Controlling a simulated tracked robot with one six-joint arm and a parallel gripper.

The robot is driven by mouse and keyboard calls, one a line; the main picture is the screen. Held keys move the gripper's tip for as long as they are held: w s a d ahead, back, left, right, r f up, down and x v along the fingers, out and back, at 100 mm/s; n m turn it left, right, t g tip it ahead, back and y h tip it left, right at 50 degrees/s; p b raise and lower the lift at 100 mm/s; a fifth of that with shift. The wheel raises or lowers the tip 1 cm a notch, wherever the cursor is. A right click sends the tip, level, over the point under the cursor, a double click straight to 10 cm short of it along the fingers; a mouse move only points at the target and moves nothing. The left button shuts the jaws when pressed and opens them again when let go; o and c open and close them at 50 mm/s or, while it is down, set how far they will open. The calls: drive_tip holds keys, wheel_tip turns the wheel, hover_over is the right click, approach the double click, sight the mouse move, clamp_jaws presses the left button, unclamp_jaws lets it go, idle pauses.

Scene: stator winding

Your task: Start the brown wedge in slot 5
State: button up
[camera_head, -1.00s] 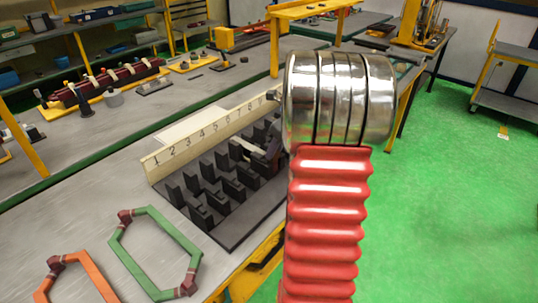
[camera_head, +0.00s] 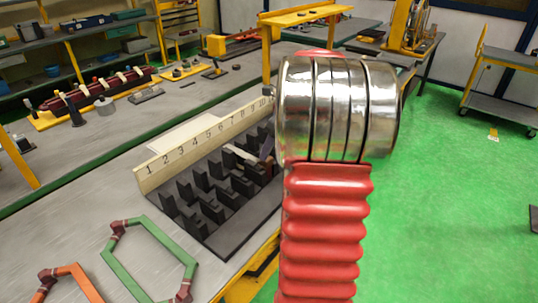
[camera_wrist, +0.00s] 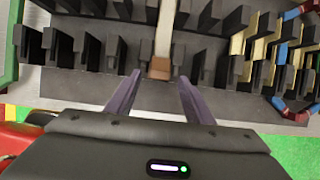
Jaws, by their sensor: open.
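The brown wedge (camera_wrist: 160,69) shows in the wrist view as a small brown block at the near end of a pale strip (camera_wrist: 166,30) between dark teeth. My gripper (camera_wrist: 160,77) is open, with one purple-grey finger on each side of the wedge's near end and a gap to both. In the head view the gripper is mostly hidden behind my arm. The label 5 (camera_head: 208,138) is readable. I cannot tell which slot the wedge is lined up with.
In the wrist view, pale slot liners (camera_wrist: 258,48) and a red and blue coil (camera_wrist: 296,112) are at the right. A green coil (camera_head: 150,243) and an orange coil (camera_head: 75,275) lie at the bench's near left. The bench behind the board is largely clear.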

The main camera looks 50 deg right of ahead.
drive_tip(key=v, duration=0.9)
drive_tip(key=shift+s+r, duration=0.1)
idle(0.4)
wheel_tip(320, 180, down, 4)
drive_tip(key=s+a+n+g, duration=0.1)
drive_tip(key=s+a+n, duration=0.15)
drive_tip(key=n, duration=0.65)
drive_tip(key=s+a+n, duration=0.2)
drive_tip(key=a+n, duration=0.6)
drive_tip(key=a, duration=0.4)
drive_tip(key=s+a+n+t, duration=0.1)
drive_tip(key=s+a+n, duration=0.2)
drive_tip(key=a+n, duration=0.6)
drive_tip(key=s+a+n+t, duration=0.1)
drive_tip(key=s+a+n, duration=0.1)
drive_tip(key=a+n, duration=0.7)
drive_tip(key=shift+s+a+r, duration=0.3)
drive_tip(key=shift+s+a, duration=0.1)
drive_tip(key=shift+a, duration=3.6)
